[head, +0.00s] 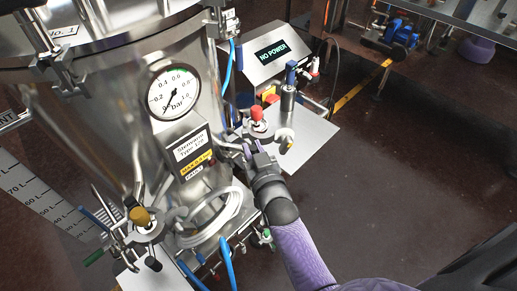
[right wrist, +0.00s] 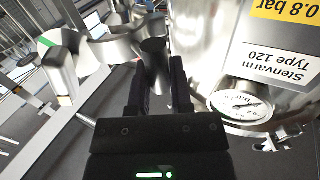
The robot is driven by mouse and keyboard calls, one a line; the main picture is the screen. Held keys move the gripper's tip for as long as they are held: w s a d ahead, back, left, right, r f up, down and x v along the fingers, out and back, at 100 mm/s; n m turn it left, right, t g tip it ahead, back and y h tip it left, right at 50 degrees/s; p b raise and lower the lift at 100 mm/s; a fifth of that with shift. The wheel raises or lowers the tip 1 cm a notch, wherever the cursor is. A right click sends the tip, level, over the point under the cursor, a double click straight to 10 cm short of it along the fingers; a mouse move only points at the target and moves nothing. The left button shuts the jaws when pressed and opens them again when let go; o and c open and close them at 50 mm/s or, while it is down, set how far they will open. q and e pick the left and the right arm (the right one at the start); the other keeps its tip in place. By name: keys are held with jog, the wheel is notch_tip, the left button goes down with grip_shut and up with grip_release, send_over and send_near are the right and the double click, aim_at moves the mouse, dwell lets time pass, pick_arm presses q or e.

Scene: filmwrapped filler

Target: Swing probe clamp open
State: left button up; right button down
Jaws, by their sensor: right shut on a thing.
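My right gripper (head: 250,152) reaches in from the lower right to the side of the steel vessel (head: 110,120), just below a fitting with a red knob (head: 257,114). In the right wrist view, its two black fingers (right wrist: 160,90) are shut on a dark cylindrical metal handle (right wrist: 155,62). Curved bright metal pieces (right wrist: 108,50), which look like part of the probe clamp, sit left of the handle. I cannot tell how far the clamp is open. My left gripper is not in view.
A pressure gauge (head: 173,92) is on the vessel above a label plate (head: 193,152). A fitting with a yellow knob (head: 140,215) and blue hoses stands at the lower left. A control box reading NO POWER (head: 270,52) is behind. The dark floor (head: 370,170) at right is clear.

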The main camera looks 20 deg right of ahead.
jog(key=shift+r, duration=0.1)
jog(key=c, duration=0.5)
grip_release()
jog(key=shift+c, duration=0.2)
